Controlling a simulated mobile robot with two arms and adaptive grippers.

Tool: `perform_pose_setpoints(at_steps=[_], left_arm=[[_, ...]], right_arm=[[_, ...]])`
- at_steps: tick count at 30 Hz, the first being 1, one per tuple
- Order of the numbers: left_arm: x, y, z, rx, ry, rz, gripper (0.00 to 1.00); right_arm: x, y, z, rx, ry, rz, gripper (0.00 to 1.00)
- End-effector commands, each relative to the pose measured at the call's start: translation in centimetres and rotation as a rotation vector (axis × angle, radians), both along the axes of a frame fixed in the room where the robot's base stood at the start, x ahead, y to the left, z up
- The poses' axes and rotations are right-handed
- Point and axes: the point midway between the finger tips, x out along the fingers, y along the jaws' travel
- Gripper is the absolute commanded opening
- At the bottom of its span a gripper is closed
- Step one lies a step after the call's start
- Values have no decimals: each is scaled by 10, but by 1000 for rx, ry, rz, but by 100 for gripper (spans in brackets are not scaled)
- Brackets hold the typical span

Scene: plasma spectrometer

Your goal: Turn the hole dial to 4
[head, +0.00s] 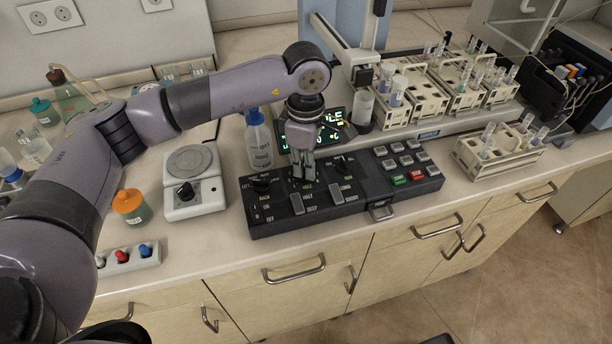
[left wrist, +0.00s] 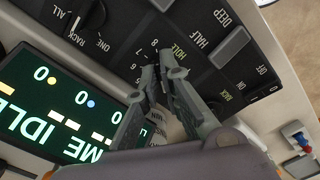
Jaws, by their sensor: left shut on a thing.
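In the left wrist view the gripper (left wrist: 168,72) is shut at the hole dial, beside the HOLE label (left wrist: 180,50). The dial is mostly hidden by the fingers, and its pointer cannot be read. A few scale digits, such as 8 and 7, show beside the fingertips. My right gripper is not in view.
The RACK knob (left wrist: 88,20) sits beside the hole dial, and a lit display (left wrist: 55,108) reads IDLE. A wash bottle (head: 259,143) and a hotplate (head: 192,178) stand left of my gripper. Tube racks (head: 415,105) stand behind at right.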

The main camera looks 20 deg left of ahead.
Motion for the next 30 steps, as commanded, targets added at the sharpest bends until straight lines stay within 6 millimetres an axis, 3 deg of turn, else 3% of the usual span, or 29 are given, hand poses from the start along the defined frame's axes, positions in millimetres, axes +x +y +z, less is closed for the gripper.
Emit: perform_pose_setpoints(at_steps=[1,12,21,30], left_arm=[[1,0,-5,-1,-6,-42,0],[-1,0,-3,-1,-6,-375,0],[-2,1,-1,-1,-4,-560,0],[-2,1,1,-2,-3,-640,0]], right_arm=[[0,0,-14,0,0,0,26],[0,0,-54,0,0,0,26],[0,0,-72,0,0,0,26],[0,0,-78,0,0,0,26]])
